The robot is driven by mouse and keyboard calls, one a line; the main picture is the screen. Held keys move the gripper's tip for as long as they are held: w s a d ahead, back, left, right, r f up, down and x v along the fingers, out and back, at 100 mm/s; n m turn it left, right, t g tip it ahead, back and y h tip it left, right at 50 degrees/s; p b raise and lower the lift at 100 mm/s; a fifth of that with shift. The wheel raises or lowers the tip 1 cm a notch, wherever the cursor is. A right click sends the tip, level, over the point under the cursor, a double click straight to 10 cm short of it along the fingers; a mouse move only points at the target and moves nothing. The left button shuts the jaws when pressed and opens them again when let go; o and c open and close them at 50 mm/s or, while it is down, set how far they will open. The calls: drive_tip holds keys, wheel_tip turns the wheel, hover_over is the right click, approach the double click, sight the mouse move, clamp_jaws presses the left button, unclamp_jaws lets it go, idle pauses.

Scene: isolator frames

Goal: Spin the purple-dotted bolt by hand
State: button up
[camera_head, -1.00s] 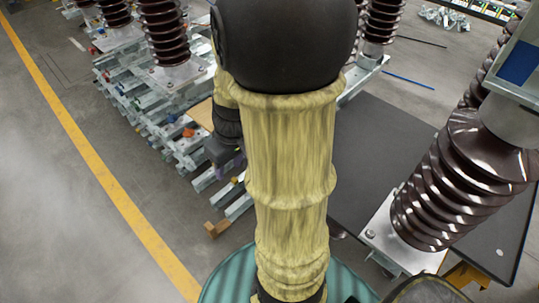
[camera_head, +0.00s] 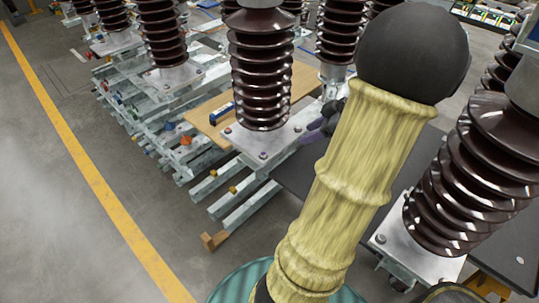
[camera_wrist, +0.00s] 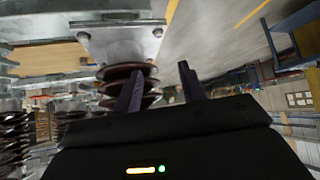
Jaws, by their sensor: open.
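A brown ribbed insulator (camera_head: 262,75) stands upright on a square metal base plate (camera_head: 240,142) in the head view. A bolt at the plate's front corner (camera_head: 263,155) looks purplish; the dot is too small to be sure of. My gripper (camera_head: 308,138) is beside the plate's right side, partly hidden by my arm, with dark purple fingers. In the wrist view my gripper (camera_wrist: 161,84) is open with nothing between its fingers. A metal plate (camera_wrist: 120,45) with a bolt (camera_wrist: 158,33) at its corner lies beyond the fingertips there; no purple dot is clear on it.
A wooden board (camera_head: 215,118) with a blue object (camera_head: 222,113) lies behind the plate. Metal rails (camera_head: 235,205) stick out below. Another insulator (camera_head: 465,165) stands close at right. More insulators stand behind. The floor at left, with a yellow line (camera_head: 90,180), is clear.

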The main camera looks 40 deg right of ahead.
sight(263, 154)
drive_tip(key=shift+d, duration=0.1)
idle(0.3)
drive_tip(key=x, duration=1.7)
drive_tip(key=shift+w+f, duration=0.1)
clamp_jaws()
